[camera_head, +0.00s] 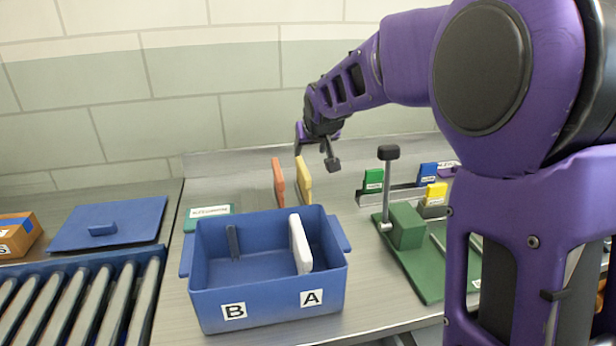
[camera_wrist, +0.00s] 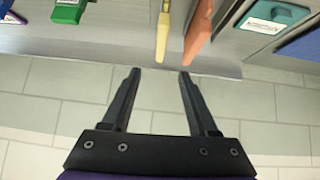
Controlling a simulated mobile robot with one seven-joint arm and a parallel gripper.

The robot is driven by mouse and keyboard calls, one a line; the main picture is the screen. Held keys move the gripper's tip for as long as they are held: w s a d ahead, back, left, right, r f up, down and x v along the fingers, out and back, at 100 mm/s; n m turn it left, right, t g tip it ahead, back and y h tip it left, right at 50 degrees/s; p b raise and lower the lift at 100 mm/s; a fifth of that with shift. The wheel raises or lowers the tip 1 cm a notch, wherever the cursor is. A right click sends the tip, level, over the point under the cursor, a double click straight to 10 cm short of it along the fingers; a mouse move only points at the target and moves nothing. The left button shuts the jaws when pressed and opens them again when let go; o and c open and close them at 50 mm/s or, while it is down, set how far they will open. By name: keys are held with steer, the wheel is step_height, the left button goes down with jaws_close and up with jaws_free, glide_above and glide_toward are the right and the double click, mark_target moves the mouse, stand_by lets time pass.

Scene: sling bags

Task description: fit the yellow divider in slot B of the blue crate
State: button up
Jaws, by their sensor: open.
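The yellow divider (camera_head: 304,182) stands upright behind the blue crate, beside an orange divider (camera_head: 278,183). In the wrist view the yellow divider (camera_wrist: 163,32) is edge-on, just beyond the gap between my fingertips and apart from them. My gripper (camera_head: 316,157) is open and empty, above and close to the yellow divider; it also shows in the wrist view (camera_wrist: 160,72). The blue crate (camera_head: 270,297) has label B at front left and A at front right. A white divider (camera_head: 301,245) stands on the A side. A dark upright strip (camera_head: 233,242) is at the back wall on the B side.
A blue lid (camera_head: 110,222) and roller conveyor (camera_head: 80,300) are at left. A green fixture with a lever (camera_head: 408,226) stands right of the crate. Green (camera_head: 373,179), blue and small yellow blocks are behind it. A teal labelled case (camera_head: 209,212) lies behind the crate.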

mark_target(302, 167)
steer(key=x, duration=1.2)
steer(key=shift+w+a+f, duration=0.1)
steer(key=shift+a+f, duration=0.15)
steer(key=shift+f, duration=0.05)
steer(key=shift+x, duration=2.8)
jaws_close()
